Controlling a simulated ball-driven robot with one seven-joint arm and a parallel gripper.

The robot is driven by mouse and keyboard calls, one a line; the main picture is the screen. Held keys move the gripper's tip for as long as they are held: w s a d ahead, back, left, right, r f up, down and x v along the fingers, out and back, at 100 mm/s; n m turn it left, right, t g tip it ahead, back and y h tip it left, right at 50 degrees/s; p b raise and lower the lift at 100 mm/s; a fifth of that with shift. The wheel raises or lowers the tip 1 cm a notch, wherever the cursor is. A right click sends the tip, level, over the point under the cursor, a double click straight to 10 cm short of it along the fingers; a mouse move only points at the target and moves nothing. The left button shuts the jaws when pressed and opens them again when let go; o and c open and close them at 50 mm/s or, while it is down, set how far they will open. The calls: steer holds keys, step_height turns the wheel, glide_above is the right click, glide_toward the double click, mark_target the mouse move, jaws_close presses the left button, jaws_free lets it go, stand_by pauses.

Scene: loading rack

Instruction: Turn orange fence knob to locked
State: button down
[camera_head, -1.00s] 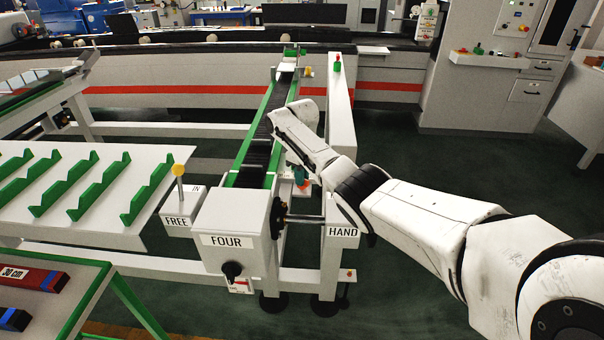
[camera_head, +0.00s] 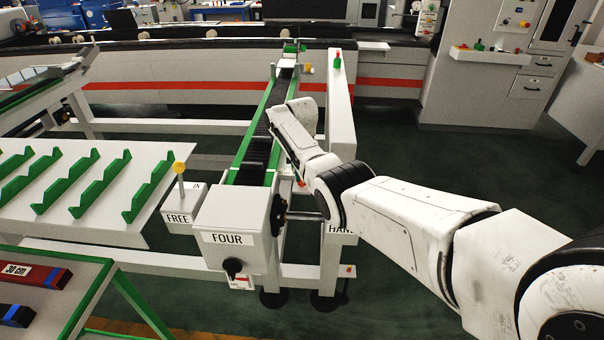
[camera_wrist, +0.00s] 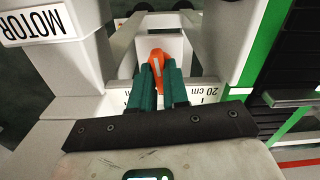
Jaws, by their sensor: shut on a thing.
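The orange fence knob (camera_wrist: 156,62) shows in the wrist view, in front of a white block beside the conveyor. It has a pale line on its face. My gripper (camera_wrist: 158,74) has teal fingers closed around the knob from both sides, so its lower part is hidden. In the head view my white arm reaches over the conveyor's right side and hides most of the gripper and knob. I cannot read a locked marking by the knob.
A "20 cm" scale label (camera_wrist: 204,92) lies just right of the fingers. A "MOTOR" label (camera_wrist: 38,24) is on a white housing at upper left. The conveyor (camera_head: 254,155) runs beside a white rail (camera_head: 340,105).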

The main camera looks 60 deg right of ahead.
steer(key=shift+m, duration=0.7)
steer(key=c, duration=1.1)
jaws_free()
steer(key=shift+r, duration=0.15)
step_height(320, 180, up, 11)
steer(key=shift+f+b, duration=0.2)
steer(key=shift+b, duration=0.5)
